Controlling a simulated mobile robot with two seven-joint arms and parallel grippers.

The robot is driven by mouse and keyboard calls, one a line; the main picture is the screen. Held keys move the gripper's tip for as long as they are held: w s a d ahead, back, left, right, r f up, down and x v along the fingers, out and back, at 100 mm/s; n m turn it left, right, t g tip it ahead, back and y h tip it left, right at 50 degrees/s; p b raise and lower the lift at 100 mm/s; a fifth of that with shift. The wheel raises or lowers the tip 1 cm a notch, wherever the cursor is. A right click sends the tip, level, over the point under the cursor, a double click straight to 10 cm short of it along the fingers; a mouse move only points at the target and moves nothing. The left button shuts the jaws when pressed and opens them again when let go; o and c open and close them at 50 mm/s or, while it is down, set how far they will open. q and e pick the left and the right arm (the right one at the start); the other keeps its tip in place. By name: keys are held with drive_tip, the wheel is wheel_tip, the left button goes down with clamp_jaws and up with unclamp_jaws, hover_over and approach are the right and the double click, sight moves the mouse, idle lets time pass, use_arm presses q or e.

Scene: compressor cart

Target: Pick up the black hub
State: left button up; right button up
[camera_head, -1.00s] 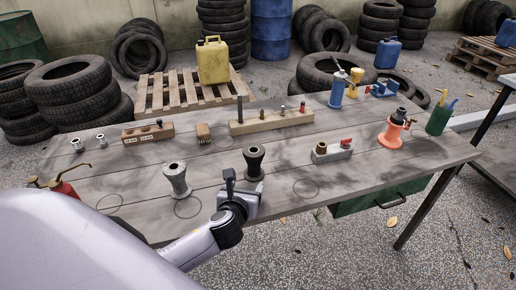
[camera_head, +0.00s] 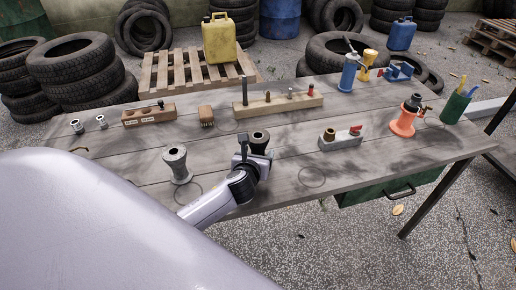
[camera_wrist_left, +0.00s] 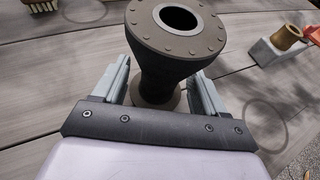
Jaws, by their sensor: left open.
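The black hub (camera_head: 259,139) stands upright on the wooden workbench, a dark spool shape with a wide bolted top flange and a round hole. My left gripper (camera_head: 252,160) is at the hub and hides much of its lower body in the head view. In the left wrist view the hub (camera_wrist_left: 170,68) stands between the two fingers of my left gripper (camera_wrist_left: 162,78). The fingers are open, one on each side of its narrower waist, below the top flange. My right gripper is not in view.
A similar grey hub (camera_head: 177,164) stands close to the left of my gripper. A grey block with a brass fitting and red part (camera_head: 342,138) is to the right, with an orange stand (camera_head: 406,118) beyond. A wooden peg block (camera_head: 280,104) lies behind.

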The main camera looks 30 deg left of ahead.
use_arm(q)
drive_tip(key=shift+w+a+f, duration=0.15)
drive_tip(key=shift+w+f, duration=0.05)
drive_tip(key=shift+w, duration=0.25)
clamp_jaws()
drive_tip(key=shift+r, duration=0.1)
drive_tip(key=shift+r, duration=0.1)
wheel_tip(320, 180, up, 10)
drive_tip(key=p, duration=0.3)
drive_tip(key=shift+f, duration=0.2)
wheel_tip(320, 180, up, 10)
